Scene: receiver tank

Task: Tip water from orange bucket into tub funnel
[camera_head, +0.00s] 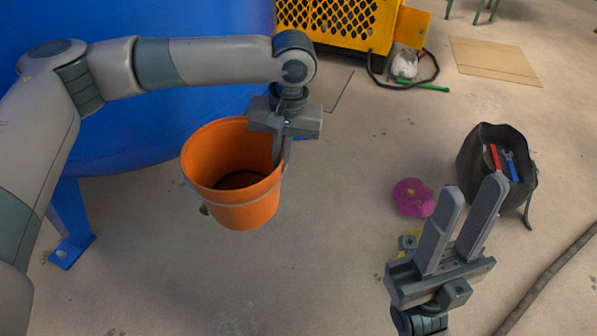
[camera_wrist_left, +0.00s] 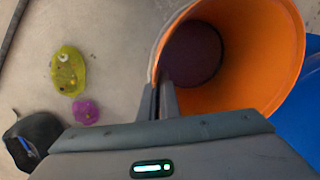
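The orange bucket (camera_head: 235,205) hangs nearly upright at the left of the head view, in front of the blue tank. My left gripper (camera_head: 281,150) is shut on its right rim, one finger inside and one outside. In the left wrist view the bucket (camera_wrist_left: 262,60) fills the upper right, with the fingers (camera_wrist_left: 162,98) pinching its rim. A dark round patch (camera_wrist_left: 192,52) shows at the bucket's bottom; I cannot tell if it is water. My right gripper (camera_head: 470,192) is open and empty at the lower right. I cannot make out a tub funnel.
A large blue tank (camera_head: 150,125) stands behind the bucket on blue legs. A magenta object (camera_head: 413,197), a black tool bag (camera_head: 475,165) and a hose (camera_head: 548,282) lie right. A yellow-green object (camera_wrist_left: 68,70) lies nearby. A yellow cage (camera_head: 340,22) stands behind.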

